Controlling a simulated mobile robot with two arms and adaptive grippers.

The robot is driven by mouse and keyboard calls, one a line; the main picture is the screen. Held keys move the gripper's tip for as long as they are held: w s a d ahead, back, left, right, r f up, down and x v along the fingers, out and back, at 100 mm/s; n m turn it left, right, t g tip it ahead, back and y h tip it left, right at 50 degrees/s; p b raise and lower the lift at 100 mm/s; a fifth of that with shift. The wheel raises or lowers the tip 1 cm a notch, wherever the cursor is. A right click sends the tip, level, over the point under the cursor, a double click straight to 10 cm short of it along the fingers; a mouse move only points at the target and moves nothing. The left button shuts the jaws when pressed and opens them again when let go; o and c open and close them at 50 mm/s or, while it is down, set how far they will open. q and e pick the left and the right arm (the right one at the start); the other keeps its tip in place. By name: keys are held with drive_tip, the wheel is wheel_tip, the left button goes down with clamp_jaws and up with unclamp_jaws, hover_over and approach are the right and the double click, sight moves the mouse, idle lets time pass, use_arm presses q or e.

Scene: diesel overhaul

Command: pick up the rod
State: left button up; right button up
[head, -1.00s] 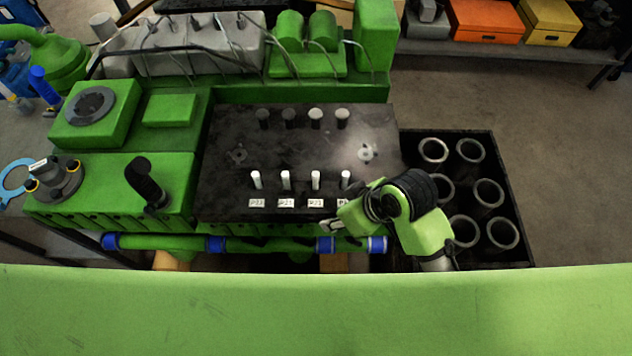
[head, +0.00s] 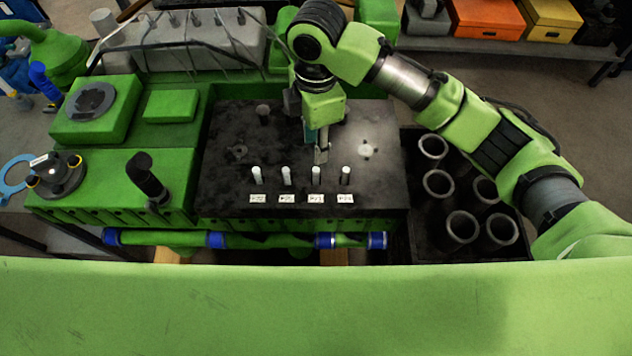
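Several short white rods stand upright in a row at the front of the dark plate (head: 220,195) on the green engine. They are a far-left rod (head: 257,175), a second rod (head: 286,176), a third rod (head: 316,176) and a right-hand rod (head: 345,175). Small white labels lie in front of them. My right gripper (head: 321,152) points down over the plate, just behind the third rod in the picture. I cannot tell whether it touches anything or how far its fingers are apart. My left gripper is not in view.
A grey cylinder top (head: 263,111) shows at the back of the plate; my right arm hides others there. A black upright handle (head: 147,177) stands left of the plate. A green surface fills the foreground.

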sight(316, 169)
wheel_tip(316, 169, down, 8)
drive_tip(key=shift+w+d+f+p, duration=0.1)
drive_tip(key=shift+f+p, duration=0.05)
drive_tip(key=shift+p, duration=0.2)
drive_tip(key=shift+w+f+p, duration=0.15)
drive_tip(key=shift+f+p, duration=0.1)
drive_tip(key=shift+f, duration=1.1)
drive_tip(key=shift+w+f+p, duration=0.1)
drive_tip(key=shift+f+p, duration=0.15)
drive_tip(key=shift+f, duration=1.05)
clamp_jaws()
